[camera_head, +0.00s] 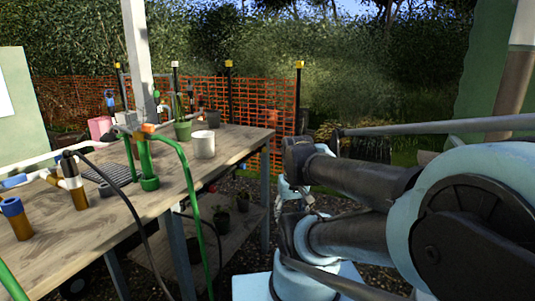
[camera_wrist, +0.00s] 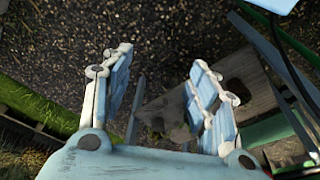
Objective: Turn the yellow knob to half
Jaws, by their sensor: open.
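I cannot make out a yellow knob with certainty in either view. In the head view, an orange fitting (camera_head: 148,128) sits on top of a green upright pipe (camera_head: 145,160) on the wooden bench (camera_head: 235,140). A green hose (camera_head: 190,180) runs from there over the bench's front edge. My gripper (camera_wrist: 162,60) shows in the wrist view with its two pale blue fingers wide apart. Nothing is between the fingers except a view of the gravel and a shelf below. In the head view, my arm is at the right, off the bench, and its end is partly hidden.
Small pots (camera_head: 222,218) stand on a low shelf. An orange fence (camera_head: 270,100) is behind.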

